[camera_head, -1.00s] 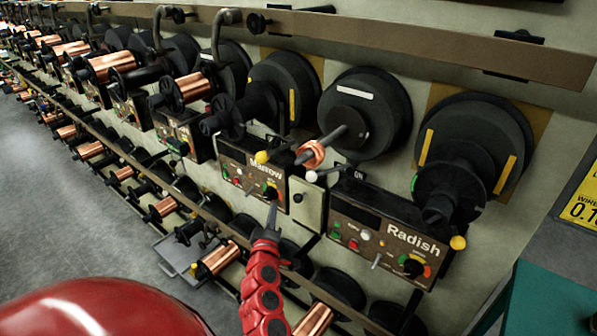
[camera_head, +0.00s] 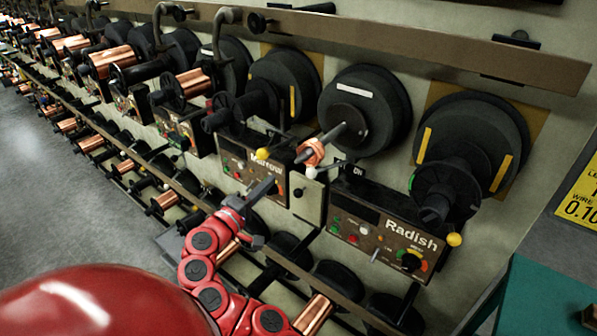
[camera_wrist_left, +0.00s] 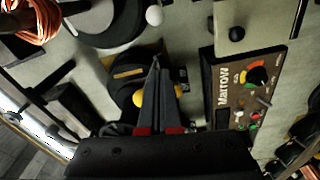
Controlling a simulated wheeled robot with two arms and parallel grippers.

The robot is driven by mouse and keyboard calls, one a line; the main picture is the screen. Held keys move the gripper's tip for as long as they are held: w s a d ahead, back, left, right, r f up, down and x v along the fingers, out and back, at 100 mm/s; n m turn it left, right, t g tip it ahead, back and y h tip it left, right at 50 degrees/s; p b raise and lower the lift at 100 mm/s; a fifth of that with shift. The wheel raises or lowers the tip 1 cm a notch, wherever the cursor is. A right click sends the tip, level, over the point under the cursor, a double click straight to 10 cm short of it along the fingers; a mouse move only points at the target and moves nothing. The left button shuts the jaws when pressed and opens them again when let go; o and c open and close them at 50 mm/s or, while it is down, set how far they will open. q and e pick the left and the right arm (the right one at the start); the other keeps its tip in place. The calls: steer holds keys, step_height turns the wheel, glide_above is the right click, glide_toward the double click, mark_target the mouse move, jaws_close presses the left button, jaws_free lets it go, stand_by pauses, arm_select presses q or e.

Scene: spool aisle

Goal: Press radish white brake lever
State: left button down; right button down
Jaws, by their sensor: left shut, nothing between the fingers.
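The Radish control box (camera_head: 385,238) hangs on the wall at the right of the head view. A white ball knob (camera_head: 311,173), likely the white brake lever, stands at its upper left, by the copper-wound shaft. A white ball (camera_wrist_left: 154,15) also shows at the top of the left wrist view. My left gripper (camera_head: 271,182) is shut and empty, in front of the Marrow box and left of and slightly below the white knob, apart from it. In the wrist view its fingertips (camera_wrist_left: 155,62) point up toward the white ball. My right gripper is not in view.
The Marrow box (camera_head: 238,165) is close behind my left gripper, with a yellow ball knob (camera_head: 262,154) above it. Another yellow knob (camera_head: 454,239) is at Radish's right end. A small grey plate (camera_head: 309,200) sits between the boxes. Spools line the lower rack.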

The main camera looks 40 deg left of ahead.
mark_target(327, 167)
arm_select(q)
steer(key=w+d+p, duration=0.3)
steer(key=w+p, duration=0.3)
steer(key=w, duration=0.3)
stand_by(0.4)
steer(key=shift+s+d+f+y, duration=0.1)
steer(key=shift+f+y, duration=0.05)
steer(key=shift+y, duration=0.15)
